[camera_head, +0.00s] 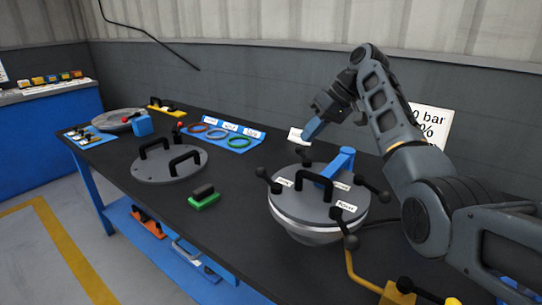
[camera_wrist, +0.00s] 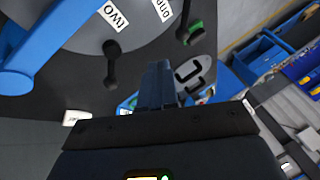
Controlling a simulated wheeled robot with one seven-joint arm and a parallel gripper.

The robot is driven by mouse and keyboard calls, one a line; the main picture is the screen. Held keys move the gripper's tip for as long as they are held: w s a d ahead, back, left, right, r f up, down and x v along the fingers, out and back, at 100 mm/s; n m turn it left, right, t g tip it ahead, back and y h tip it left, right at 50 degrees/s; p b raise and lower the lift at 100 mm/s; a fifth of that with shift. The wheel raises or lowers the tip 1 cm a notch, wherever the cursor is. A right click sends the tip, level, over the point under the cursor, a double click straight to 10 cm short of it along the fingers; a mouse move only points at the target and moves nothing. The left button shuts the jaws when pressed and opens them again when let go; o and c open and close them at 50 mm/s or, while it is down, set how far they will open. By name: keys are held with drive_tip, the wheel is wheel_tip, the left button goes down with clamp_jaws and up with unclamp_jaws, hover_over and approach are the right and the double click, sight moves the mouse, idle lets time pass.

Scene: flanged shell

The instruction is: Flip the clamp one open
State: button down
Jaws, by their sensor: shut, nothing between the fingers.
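The flanged shell (camera_head: 310,234) stands at the right of the bench, with a grey lid and several black-knobbed clamp levers around its rim. In the wrist view, one lever (camera_wrist: 112,65) is beside the label TWO (camera_wrist: 113,15). Another lever (camera_wrist: 184,22) is beside a cut-off label (camera_wrist: 162,8) that may read ONE. The left rim lever in the head view (camera_head: 268,180) has a label too small to read. My gripper (camera_head: 310,131) is above and behind the shell, apart from the levers; its blue fingers, also in the wrist view (camera_wrist: 157,85), are shut and empty.
A blue arm (camera_head: 340,163) rises over the lid. A grey round plate with two black handles (camera_head: 165,171) and a green block (camera_head: 204,200) lie to the left. Coloured rings (camera_head: 216,134) lie on a blue board behind.

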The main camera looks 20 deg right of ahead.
idle(0.3)
approach(275, 177)
drive_tip(key=w+f, duration=0.1)
drive_tip(key=w+f+p, duration=0.1)
drive_tip(key=w+f, duration=0.1)
drive_tip(key=shift+a+f, duration=0.1)
drive_tip(key=shift+a, duration=0.3)
drive_tip(key=shift+a+f+p, duration=0.15)
drive_tip(key=shift+a+p, duration=0.05)
drive_tip(key=shift+a, duration=0.4)
drive_tip(key=shift+a+f+p, duration=0.15)
drive_tip(key=shift+a+f, duration=0.05)
drive_tip(key=shift+a, duration=0.35)
drive_tip(key=shift+s+a+f, duration=0.1)
drive_tip(key=shift+a, duration=0.35)
drive_tip(key=shift+s+a+f, duration=0.15)
drive_tip(key=shift+a, duration=0.25)
drive_tip(key=shift+a, duration=0.15)
